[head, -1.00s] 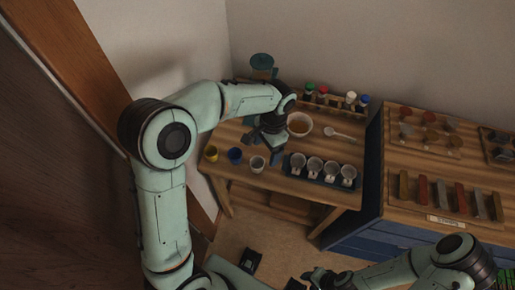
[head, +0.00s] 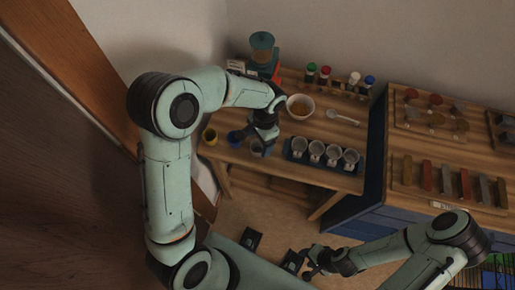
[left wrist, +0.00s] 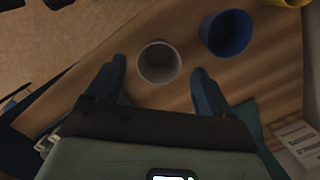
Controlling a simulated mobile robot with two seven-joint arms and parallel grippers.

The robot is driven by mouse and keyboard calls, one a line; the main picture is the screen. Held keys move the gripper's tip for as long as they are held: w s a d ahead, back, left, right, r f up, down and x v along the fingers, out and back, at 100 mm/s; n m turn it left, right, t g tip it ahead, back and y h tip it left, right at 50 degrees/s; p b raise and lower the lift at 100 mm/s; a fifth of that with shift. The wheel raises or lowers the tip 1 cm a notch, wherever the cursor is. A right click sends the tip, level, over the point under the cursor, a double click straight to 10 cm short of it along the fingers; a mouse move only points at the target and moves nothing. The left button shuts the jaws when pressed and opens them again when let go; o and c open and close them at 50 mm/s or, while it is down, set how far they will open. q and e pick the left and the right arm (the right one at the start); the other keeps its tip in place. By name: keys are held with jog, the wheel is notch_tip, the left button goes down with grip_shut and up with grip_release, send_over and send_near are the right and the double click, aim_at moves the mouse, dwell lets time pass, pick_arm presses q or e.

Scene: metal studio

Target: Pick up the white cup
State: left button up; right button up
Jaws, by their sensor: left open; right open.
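The white cup (head: 257,149) stands upright near the front left of the wooden table, partly covered by my left gripper (head: 263,142) in the head view. In the left wrist view the cup (left wrist: 159,62) shows its open rim between the two finger tips of my left gripper (left wrist: 159,74). The fingers are open on either side of it, with visible gaps and no clear contact. My right gripper (head: 309,264) is open and empty, low in front of the table and away from the cup.
A blue cup (head: 235,139) stands close beside the white cup, and a yellow cup (head: 210,136) further left. A dark tray (head: 291,156) holds several pale cups to the right. A bowl (head: 300,106), a spoon (head: 343,117) and capped bottles (head: 325,73) are behind.

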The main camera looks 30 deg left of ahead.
aim_at(258, 146)
pick_arm(q)
jog(key=f, duration=0.3)
jog(key=shift+s+a+f, duration=0.1)
jog(key=shift+s+f, duration=0.05)
jog(key=shift+s, duration=0.2)
jog(key=c, duration=1.1)
